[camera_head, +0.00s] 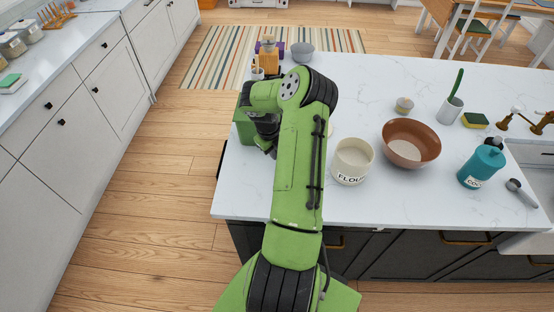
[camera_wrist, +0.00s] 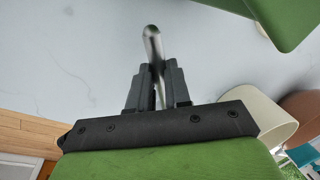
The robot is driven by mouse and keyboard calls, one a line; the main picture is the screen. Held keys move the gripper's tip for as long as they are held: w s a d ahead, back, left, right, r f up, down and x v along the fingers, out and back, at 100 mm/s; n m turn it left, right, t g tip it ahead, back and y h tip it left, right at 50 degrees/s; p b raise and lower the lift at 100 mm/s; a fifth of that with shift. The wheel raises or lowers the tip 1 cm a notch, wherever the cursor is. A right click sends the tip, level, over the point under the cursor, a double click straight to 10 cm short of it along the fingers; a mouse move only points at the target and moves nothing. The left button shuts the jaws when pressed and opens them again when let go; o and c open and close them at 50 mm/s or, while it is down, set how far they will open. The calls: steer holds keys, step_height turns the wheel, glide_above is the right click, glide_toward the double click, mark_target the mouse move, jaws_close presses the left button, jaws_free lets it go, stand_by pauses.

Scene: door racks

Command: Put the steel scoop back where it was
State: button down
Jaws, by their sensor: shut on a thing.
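My gripper (camera_wrist: 157,78) shows in the wrist view, shut on a smooth, shiny grey metal piece that looks like the handle of the steel scoop (camera_wrist: 152,38). The handle's rounded end sticks out past the fingertips. The rest of the scoop is hidden by the fingers. In the head view my arm hides the fingertips and the held scoop, over the left end of the white island counter (camera_head: 370,88).
A flour canister (camera_head: 352,163), a brown bowl (camera_head: 411,150) and a teal canister (camera_head: 481,168) stand right of my arm. A small grey scoop-like utensil (camera_head: 521,191) lies at the far right. A pasta jar (camera_head: 268,52) and grey bowl (camera_head: 302,52) stand at the back. The counter's front left is clear.

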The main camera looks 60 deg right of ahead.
steer(key=f, duration=0.3)
steer(key=shift+w+a+f, duration=0.1)
steer(key=shift+w+f, duration=0.05)
steer(key=shift+w, duration=0.2)
steer(key=shift+f, duration=0.1)
steer(key=shift+s, duration=0.2)
steer(key=shift+f, duration=0.1)
steer(key=c, duration=1.1)
jaws_free()
steer(key=shift+w, duration=0.1)
steer(key=v, duration=1.2)
